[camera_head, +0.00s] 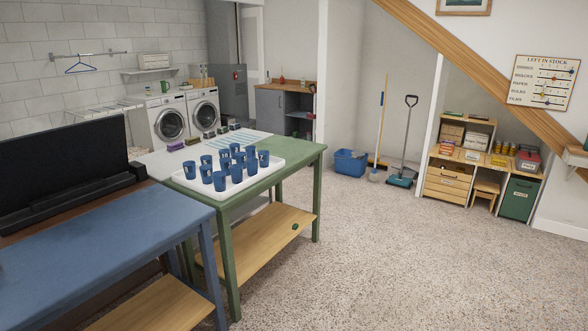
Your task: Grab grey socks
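I cannot make out grey socks for certain in the head view. Several small dark items (209,134) sit in a row at the far edge of the green table (285,168), too small to identify. A purple item (175,146) lies to their left. Neither of my grippers is in view.
A white tray (262,178) of several blue cups stands on the green table. A blue table (95,255) is at front left. Two washers (170,122) stand behind. A blue tub (350,163), broom and sweeper stand by the wall. The carpet at right is clear.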

